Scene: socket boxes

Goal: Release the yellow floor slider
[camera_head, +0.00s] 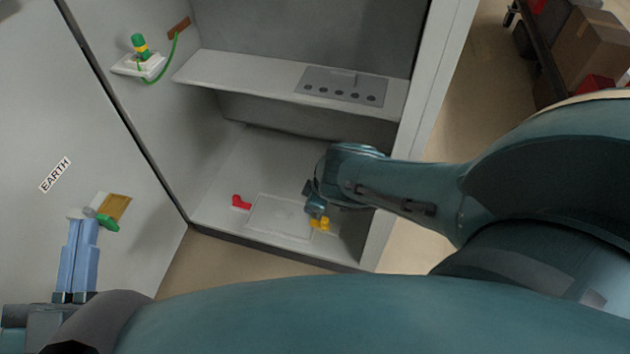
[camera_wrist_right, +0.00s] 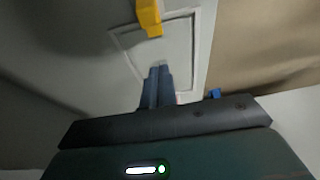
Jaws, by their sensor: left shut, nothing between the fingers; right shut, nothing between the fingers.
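The yellow floor slider (camera_head: 321,224) is at the right edge of the pale square panel (camera_head: 277,216) on the cabinet floor. In the right wrist view the yellow slider (camera_wrist_right: 149,17) is at the top. My right gripper (camera_head: 313,211) is close beside the slider, partly hidden by its own wrist. Its fingers (camera_wrist_right: 158,70) are together and empty, and they appear apart from the slider in the wrist view. My left gripper (camera_head: 84,221) is shut and empty at the left, in front of the door near a green part (camera_head: 110,223) on a brass plate (camera_head: 117,206).
A red slider (camera_head: 241,202) is at the panel's left edge. A shelf (camera_head: 240,77) with a grey socket strip (camera_head: 342,86) crosses above. A green-yellow plug (camera_head: 139,45) with a green cable sits on the left wall. The cabinet's right wall (camera_head: 408,140) stands beside my right arm.

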